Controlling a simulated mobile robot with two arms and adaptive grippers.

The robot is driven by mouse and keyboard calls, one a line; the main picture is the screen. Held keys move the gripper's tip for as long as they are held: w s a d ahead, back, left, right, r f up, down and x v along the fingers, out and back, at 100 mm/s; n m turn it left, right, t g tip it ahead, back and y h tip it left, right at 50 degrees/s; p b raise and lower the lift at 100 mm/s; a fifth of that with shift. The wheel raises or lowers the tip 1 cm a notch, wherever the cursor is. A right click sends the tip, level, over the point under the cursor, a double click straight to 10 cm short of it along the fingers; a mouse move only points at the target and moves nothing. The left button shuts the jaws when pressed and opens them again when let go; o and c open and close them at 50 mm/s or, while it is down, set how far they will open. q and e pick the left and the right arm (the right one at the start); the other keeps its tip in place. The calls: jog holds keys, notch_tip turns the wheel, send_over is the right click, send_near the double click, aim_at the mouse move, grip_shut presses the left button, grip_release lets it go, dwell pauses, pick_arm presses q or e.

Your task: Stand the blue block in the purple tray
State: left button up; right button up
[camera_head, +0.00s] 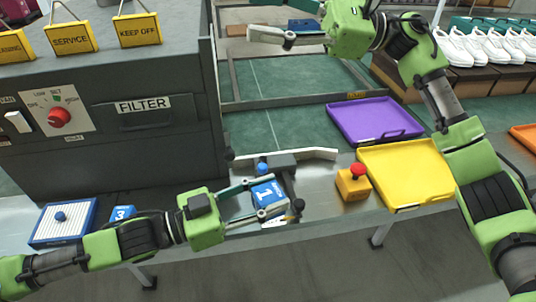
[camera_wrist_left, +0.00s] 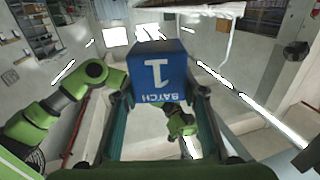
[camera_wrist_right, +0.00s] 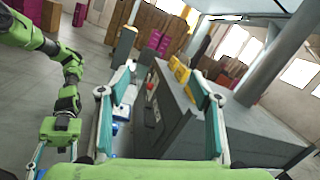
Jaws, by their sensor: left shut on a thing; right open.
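The blue block (camera_head: 268,195) is marked with a white "1" and is held above the front metal ledge. My left gripper (camera_head: 284,194) is shut on it. In the left wrist view the blue block (camera_wrist_left: 158,76) sits between the fingertips, with "1 BATCH" upside down on the face toward the camera. The purple tray (camera_head: 375,104) lies flat and empty on the right, beyond the yellow tray. My right gripper (camera_head: 283,38) is raised at the top of the head view. Its fingers stand apart and empty in the right wrist view (camera_wrist_right: 165,88).
A yellow tray (camera_head: 405,158) and a yellow box with a red button (camera_head: 353,183) stand right of the block. A grey machine (camera_head: 120,130) rises behind the left arm.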

jog(key=s+a+f+n+g+h, duration=0.2)
jog(key=s+a+f+n+h, duration=0.3)
jog(key=s+a+n, duration=0.15)
jog(key=n+t+h, duration=0.4)
jog(key=n+h, duration=0.7)
jog(key=h, duration=0.3)
send_over(268, 193)
jog(key=f, duration=1.4)
jog(key=shift+a+f, duration=0.2)
jog(key=shift+f, duration=0.2)
jog(key=shift+d+f, duration=0.2)
jog(key=shift+f+h, duration=0.3)
jog(key=shift+f, duration=0.1)
notch_tip(268, 193, down, 11)
jog(key=shift+r, duration=0.1)
